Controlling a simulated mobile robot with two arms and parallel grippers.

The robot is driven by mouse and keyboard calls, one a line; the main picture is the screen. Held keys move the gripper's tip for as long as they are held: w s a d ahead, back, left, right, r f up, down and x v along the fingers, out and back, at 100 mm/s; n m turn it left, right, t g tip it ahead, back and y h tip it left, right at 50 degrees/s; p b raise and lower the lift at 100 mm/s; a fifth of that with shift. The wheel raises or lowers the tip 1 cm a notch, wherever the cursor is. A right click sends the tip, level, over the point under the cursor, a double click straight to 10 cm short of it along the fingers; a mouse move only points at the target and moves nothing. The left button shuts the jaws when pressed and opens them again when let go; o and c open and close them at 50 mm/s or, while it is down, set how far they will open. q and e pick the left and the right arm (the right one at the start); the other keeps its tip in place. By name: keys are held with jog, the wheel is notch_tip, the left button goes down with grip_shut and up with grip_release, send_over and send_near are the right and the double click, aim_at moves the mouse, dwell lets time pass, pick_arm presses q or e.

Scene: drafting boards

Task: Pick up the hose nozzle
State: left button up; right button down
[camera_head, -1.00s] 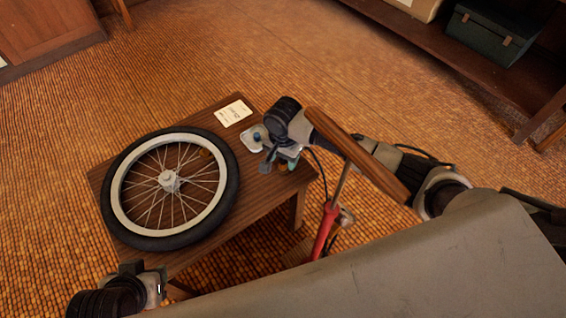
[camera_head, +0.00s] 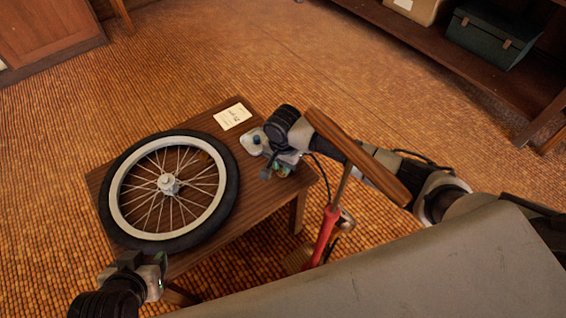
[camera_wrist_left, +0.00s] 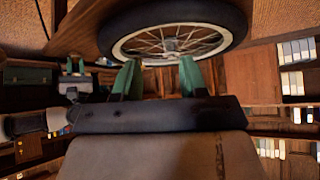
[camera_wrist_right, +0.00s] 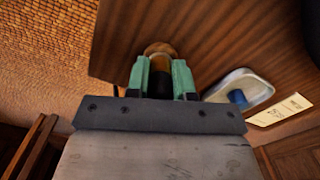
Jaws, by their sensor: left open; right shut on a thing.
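The hose nozzle (camera_wrist_right: 160,52) shows in the right wrist view as a brass-coloured round end with a dark body between the green fingers. My right gripper (camera_wrist_right: 160,78) is shut on it over the edge area of the wooden table. In the head view my right gripper (camera_head: 279,170) is at the table's right end, and the nozzle (camera_head: 283,171) is mostly hidden by the fingers. I cannot tell whether it touches the tabletop. My left gripper (camera_head: 158,262) is open and empty near the table's front left corner; its spread fingers also show in the left wrist view (camera_wrist_left: 158,78).
A spoked wheel (camera_head: 126,190) lies on the wooden table (camera_head: 245,222). A white card (camera_head: 233,116) and a small tray with a blue item (camera_wrist_right: 240,86) lie near the right gripper. A red pump with a wooden handle (camera_head: 358,157) stands right of the table, in front of my right arm.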

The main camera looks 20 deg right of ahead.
notch_tip(320, 180, up, 4)
jog(key=shift+r+p, duration=0.25)
jog(key=shift+p, duration=0.85)
notch_tip(320, 180, up, 4)
jog(key=shift+r+p, duration=0.2)
jog(key=shift+p, duration=0.6)
pick_arm(q)
jog(key=shift+s+a+f+g+y, duration=0.15)
jog(key=shift+s+a+g, duration=0.15)
jog(key=shift+s+g, duration=0.55)
jog(key=shift+s+a+f+g+y, duration=0.1)
jog(key=shift+s+a+g+y, duration=0.2)
jog(key=shift+s+g, duration=0.55)
jog(key=shift+s+a+f+g+y, duration=0.15)
jog(key=shift+s+a+g, duration=0.35)
jog(key=shift+s, duration=0.55)
pick_arm(e)
jog(key=shift+r, duration=0.55)
pick_arm(q)
jog(key=shift+d, duration=0.15)
jog(key=shift+r, duration=0.1)
